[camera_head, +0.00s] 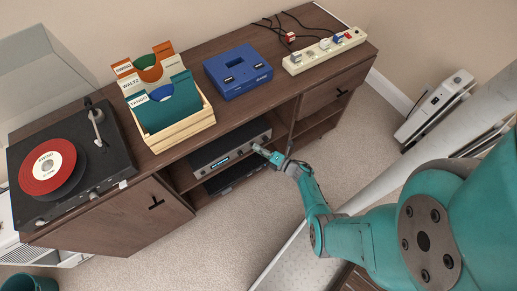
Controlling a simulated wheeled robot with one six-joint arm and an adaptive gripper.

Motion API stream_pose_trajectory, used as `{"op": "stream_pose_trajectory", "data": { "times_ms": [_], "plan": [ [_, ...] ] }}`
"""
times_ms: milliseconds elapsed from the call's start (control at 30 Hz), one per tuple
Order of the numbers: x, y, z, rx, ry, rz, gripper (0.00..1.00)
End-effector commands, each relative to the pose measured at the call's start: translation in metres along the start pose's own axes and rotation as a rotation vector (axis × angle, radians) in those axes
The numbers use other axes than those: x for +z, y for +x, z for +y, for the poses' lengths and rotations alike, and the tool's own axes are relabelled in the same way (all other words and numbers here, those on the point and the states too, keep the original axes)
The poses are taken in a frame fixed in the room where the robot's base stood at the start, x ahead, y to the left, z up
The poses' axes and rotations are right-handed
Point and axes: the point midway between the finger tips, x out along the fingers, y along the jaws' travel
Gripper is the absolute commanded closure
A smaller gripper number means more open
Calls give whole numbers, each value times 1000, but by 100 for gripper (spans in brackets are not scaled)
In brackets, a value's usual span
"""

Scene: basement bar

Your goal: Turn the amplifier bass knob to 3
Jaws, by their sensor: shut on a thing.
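The amplifier (225,149) is a grey box with a small lit display on its front, on the upper shelf of the open bay in the wooden cabinet. My gripper (259,150) reaches in from the right and is shut on a knob at the right part of the amplifier's front. The fingers hide this knob. I cannot tell which knob it is, and its markings and setting cannot be read from this view.
The cabinet top (200,61) overhangs the amplifier. A dark device (235,174) sits on the shelf below. A turntable (75,165), a record crate (185,132), a blue console (238,71) and a power strip (323,51) stand on top. Carpet (225,230) in front is clear.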

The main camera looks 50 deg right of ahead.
Motion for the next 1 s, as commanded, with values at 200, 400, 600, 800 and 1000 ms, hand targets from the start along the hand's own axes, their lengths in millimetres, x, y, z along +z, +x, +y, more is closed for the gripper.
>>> {"op": "stream_pose_trajectory", "data": {
  "times_ms": [200,400,600,800,1000],
  "plan": [
    [1,0,0,12,29,-2,100],
    [1,0,0,13,32,-2,100],
    [1,0,0,13,32,-2,75],
    [0,0,0,13,32,-2,52],
    [0,0,0,13,32,-2,52]
  ]
}}
